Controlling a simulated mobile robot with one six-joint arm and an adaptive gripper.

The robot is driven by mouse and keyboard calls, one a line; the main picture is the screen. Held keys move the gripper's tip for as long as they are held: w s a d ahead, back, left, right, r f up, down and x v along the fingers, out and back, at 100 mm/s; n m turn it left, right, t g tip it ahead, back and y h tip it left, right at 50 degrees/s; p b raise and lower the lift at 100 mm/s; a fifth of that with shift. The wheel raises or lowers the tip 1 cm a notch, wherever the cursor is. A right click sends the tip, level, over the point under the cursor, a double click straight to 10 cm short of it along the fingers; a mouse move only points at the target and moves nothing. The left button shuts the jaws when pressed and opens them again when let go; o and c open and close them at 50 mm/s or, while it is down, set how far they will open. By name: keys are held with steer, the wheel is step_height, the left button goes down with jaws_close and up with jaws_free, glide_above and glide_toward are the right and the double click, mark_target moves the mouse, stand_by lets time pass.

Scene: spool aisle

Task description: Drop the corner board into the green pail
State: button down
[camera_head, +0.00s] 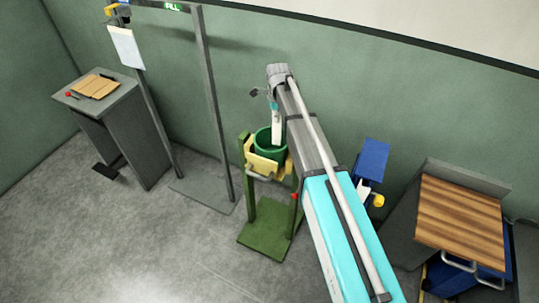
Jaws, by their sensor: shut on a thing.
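The green pail (267,151) sits in a yellow holder on a green stand, near the middle of the view. My gripper (274,107) points down above the pail, small and partly hidden by my arm. It is shut on a pale, narrow upright piece, the corner board (276,128). The board hangs below my gripper, and its lower end overlaps the pail's opening in the picture. I cannot tell whether that end is inside the rim or touching the pail.
The green stand (265,232) has a red-tipped lever at its right. A grey frame (214,110) stands left of it. A grey cabinet (132,130) is further left. A wood-topped bench (460,215) and blue item (373,158) are at right.

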steer(key=shift+f, duration=0.3)
steer(key=shift+f+b, duration=2.85)
steer(key=shift+b, duration=0.15)
steer(key=c, duration=0.7)
jaws_free()
steer(key=shift+r, duration=0.15)
